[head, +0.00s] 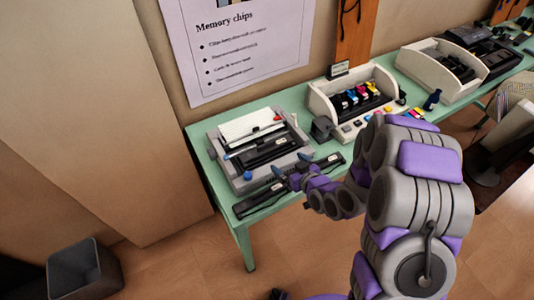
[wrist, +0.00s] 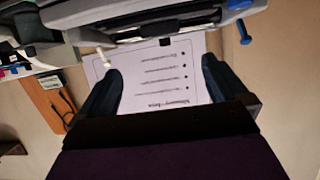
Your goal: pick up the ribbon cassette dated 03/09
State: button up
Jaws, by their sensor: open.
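Two long dark ribbon cassettes lie along the green table's front edge in the head view, before the grey printer (head: 262,145). One is the left cassette (head: 258,204), the other the right cassette (head: 327,162). Any date on them is too small to read, so I cannot tell which is 03/09. My gripper (head: 285,180) is near the front edge, between the two cassettes. In the wrist view my gripper (wrist: 161,68) shows its two dark fingers spread, with nothing held between them. The printer's edge (wrist: 160,22) shows beyond the fingertips, and no cassette is clear there.
The green table (head: 202,148) runs along the wall. A beige printer with coloured cartridges (head: 352,98) stands right of the grey one, and another open machine (head: 440,66) farther right. A poster (head: 237,45) hangs behind. A dark bin (head: 84,270) stands on the floor at left.

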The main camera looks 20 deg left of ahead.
jog(key=a+b, duration=0.1)
jog(key=b, duration=0.1)
send_near(267, 145)
jog(key=x, duration=0.3)
jog(key=shift+w+f, duration=0.15)
jog(key=shift+f, duration=0.1)
jog(key=shift+w+a+f+b, duration=0.2)
jog(key=shift+a+f+b, duration=0.1)
jog(key=shift+a, duration=0.35)
jog(key=x, duration=0.1)
jog(key=b+x, duration=0.1)
jog(key=x, duration=0.1)
jog(key=shift+w+d+f, duration=0.1)
jog(key=shift+w, duration=0.25)
jog(key=shift+w+a+f, duration=0.15)
jog(key=shift+a, duration=0.4)
jog(key=shift+d, duration=0.15)
jog(key=c, duration=0.9)
